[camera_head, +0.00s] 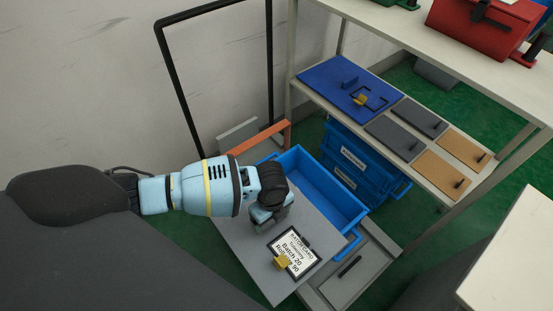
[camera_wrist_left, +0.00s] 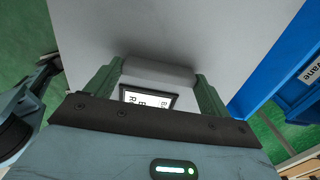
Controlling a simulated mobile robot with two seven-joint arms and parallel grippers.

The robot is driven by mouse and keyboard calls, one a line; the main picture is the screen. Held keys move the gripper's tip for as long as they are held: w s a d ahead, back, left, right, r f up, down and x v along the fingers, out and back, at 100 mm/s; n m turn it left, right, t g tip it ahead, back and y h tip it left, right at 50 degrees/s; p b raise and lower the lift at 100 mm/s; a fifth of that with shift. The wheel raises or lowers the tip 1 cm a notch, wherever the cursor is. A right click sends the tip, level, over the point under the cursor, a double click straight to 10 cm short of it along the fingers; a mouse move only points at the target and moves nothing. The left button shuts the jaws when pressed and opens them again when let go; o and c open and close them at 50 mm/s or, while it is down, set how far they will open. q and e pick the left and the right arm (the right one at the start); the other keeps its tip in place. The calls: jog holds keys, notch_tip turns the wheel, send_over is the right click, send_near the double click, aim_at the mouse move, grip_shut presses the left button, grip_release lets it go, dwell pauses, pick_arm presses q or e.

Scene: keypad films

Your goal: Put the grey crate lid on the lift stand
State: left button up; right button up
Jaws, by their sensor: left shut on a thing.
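The grey crate lid (camera_head: 235,245) is a flat grey panel in the lower middle of the head view. It carries a black-framed batch card (camera_head: 293,253) and a yellow tab (camera_head: 282,263). My left gripper (camera_head: 268,216) is over the lid, shut on its raised grip. In the left wrist view, the pale grip (camera_wrist_left: 157,73) sits between my two green fingers, with the lid surface (camera_wrist_left: 160,30) beyond. The lid overlaps the near side of an open blue crate (camera_head: 330,183). I cannot tell for certain which thing is the lift stand. My right gripper is not in view.
A grey platform with a dark bar (camera_head: 350,267) lies low, right of the lid. A black tubular frame (camera_head: 178,85) and an orange bar (camera_head: 265,136) stand behind. A shelf rack (camera_head: 415,105) at right holds flat panels above stacked blue crates (camera_head: 350,150). A pale surface (camera_head: 515,255) is at lower right.

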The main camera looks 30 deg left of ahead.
pick_arm(q)
jog(key=shift+w+r, duration=0.1)
jog(key=shift+r, duration=0.05)
jog(key=shift+w+r+n, duration=0.15)
jog(key=shift+r+n, duration=0.15)
jog(key=r+n, duration=0.1)
jog(key=r, duration=0.1)
jog(key=w+r+n, duration=0.1)
jog(key=r+n, duration=0.1)
jog(key=r, duration=0.1)
jog(key=w+d+r+n, duration=0.1)
jog(key=r, duration=0.1)
jog(key=shift+w+r, duration=0.15)
jog(key=shift+w, duration=0.1)
jog(key=s+r+n, duration=0.2)
jog(key=r+n, duration=0.6)
jog(key=r, duration=0.3)
jog(key=s+a+r+n, duration=0.1)
jog(key=s+r+n, duration=0.2)
jog(key=r+n, duration=0.6)
notch_tip(320, 180, up, 4)
jog(key=shift+s+a+f, duration=0.2)
jog(key=shift+a+f, duration=0.05)
